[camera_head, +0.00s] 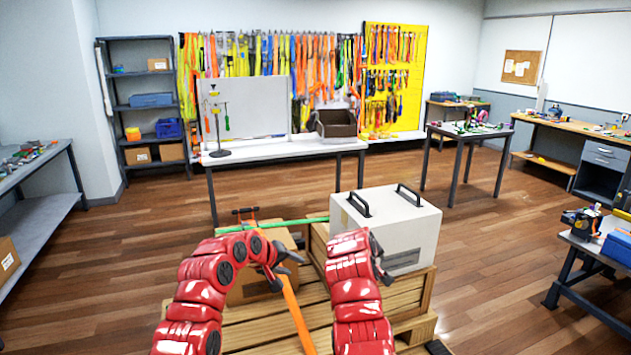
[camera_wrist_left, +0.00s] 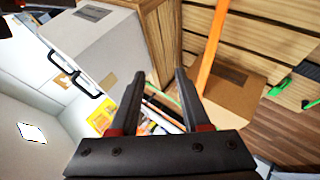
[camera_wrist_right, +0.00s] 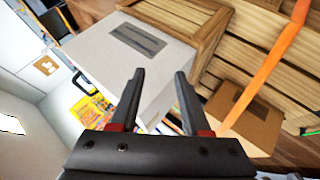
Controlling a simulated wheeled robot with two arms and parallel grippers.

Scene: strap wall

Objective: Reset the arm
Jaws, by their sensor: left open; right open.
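My left gripper (camera_head: 284,270) hangs above the wooden pallet (camera_head: 262,334), in front of the cardboard box (camera_head: 243,292). In the left wrist view its two black fingers (camera_wrist_left: 160,76) stand apart with nothing between them. My right gripper (camera_head: 382,264) is by the near left side of the white box (camera_head: 405,232); I cannot tell if it touches. In the right wrist view its fingers (camera_wrist_right: 160,75) are apart and empty, with the white box (camera_wrist_right: 140,62) behind them. Both red arms are bent forward. They partly hide the cardboard box and pallet.
An orange strap (camera_head: 293,312) runs over the cardboard box and pallet between my arms. A green strap (camera_head: 270,226) lies across behind. The white box has two black handles. A long table (camera_head: 285,150) stands behind; wooden floor is open on both sides.

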